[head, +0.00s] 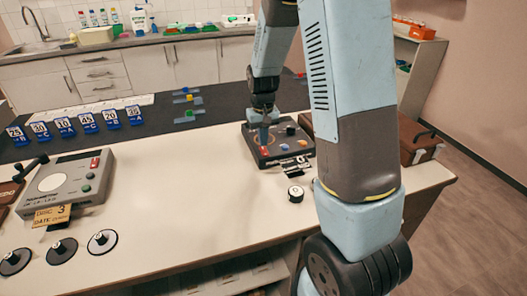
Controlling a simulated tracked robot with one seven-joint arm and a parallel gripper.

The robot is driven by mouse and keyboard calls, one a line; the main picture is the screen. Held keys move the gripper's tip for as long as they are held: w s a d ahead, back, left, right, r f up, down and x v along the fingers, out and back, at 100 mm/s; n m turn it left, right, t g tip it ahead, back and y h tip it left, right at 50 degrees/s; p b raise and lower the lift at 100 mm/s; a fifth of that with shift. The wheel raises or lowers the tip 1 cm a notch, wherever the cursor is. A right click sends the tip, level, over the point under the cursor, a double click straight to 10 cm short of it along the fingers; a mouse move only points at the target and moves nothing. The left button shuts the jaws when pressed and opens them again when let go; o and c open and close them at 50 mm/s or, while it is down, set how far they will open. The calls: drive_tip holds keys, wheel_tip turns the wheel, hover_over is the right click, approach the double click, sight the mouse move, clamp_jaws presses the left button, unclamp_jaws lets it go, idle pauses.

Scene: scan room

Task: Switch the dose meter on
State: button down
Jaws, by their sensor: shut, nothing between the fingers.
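A black sloped box (292,146) with coloured buttons and a dark knob stands on the bench at centre right. A grey instrument (60,184) with a round pale dial, a dark display and red and green buttons stands at the left. The lettering on both is too small to read surely, so I cannot tell by name which is the dose meter. My gripper (264,138) is shut and empty, pointing down at the left part of the black box, close to a red part (264,151). I cannot tell whether it touches. My arm hides some of the bench to the right.
Numbered blue stands (86,122) line the dark mat at the left. A "DISC 3" card (52,215) leans before the grey instrument, with round discs (102,241) nearby. A small white-topped cylinder (295,194) stands before the black box. A brown case (418,140) lies right. The bench middle is clear.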

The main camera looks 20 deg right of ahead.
sight(263, 149)
drive_tip(key=shift+f, duration=0.8)
idle(0.8)
drive_tip(key=shift+r, duration=3.5)
drive_tip(key=shift+r, duration=0.1)
drive_tip(key=s+r+t, duration=0.3)
drive_tip(key=s+r, duration=1)
drive_tip(key=r, duration=0.2)
drive_tip(key=s+r+t, duration=0.2)
drive_tip(key=s+r, duration=0.2)
drive_tip(key=s, duration=0.9)
drive_tip(key=shift+r+t, duration=0.15)
drive_tip(key=shift+t, duration=0.15)
